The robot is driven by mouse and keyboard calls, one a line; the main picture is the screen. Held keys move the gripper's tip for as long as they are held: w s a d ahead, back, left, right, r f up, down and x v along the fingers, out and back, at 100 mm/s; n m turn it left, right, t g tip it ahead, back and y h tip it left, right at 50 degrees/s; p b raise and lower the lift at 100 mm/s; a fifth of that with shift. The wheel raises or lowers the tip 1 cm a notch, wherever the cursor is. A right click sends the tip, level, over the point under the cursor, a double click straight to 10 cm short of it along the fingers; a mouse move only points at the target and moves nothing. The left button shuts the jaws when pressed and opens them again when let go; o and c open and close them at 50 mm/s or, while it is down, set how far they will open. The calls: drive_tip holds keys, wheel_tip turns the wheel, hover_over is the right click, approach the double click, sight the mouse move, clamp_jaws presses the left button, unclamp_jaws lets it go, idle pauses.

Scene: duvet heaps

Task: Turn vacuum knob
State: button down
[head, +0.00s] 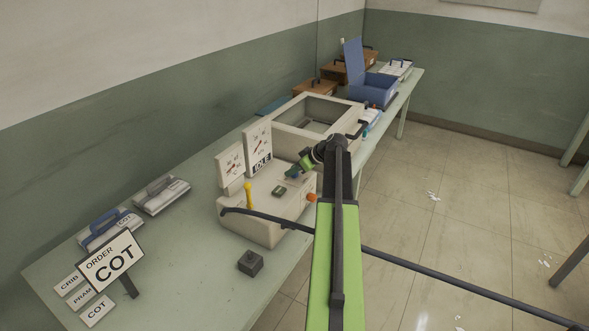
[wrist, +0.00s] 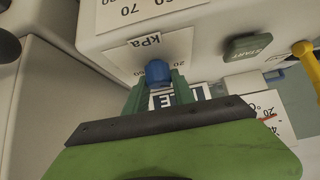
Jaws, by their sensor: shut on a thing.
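The blue vacuum knob (wrist: 158,73) sits on the cream machine's panel below a "kPa" label in the wrist view. My gripper (wrist: 158,88) has its two green fingers closed around the knob, one on each side. In the head view my gripper (head: 292,173) reaches down to the top of the cream machine (head: 250,222), and the knob is mostly hidden there. A dark green START button (wrist: 248,46) and a yellow lever (wrist: 306,62) are on the same panel. Two white gauges (head: 230,166) stand at the machine's back, with an IDLE sign (head: 262,163) under one.
A small dark box (head: 250,263) and an ORDER COT sign (head: 112,261) stand nearer.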

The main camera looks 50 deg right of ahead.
drive_tip(key=m+h, duration=0.4)
drive_tip(key=m, duration=0.2)
drive_tip(key=shift+h, duration=0.3)
drive_tip(key=shift+f+m+g+h, duration=0.1)
drive_tip(key=shift+m+g+h, duration=0.9)
drive_tip(key=shift+m+h, duration=0.95)
drive_tip(key=shift+m+y, duration=0.35)
drive_tip(key=shift+m, duration=0.2)
drive_tip(key=c, duration=1.1)
unclamp_jaws()
drive_tip(key=shift+o, duration=0.2)
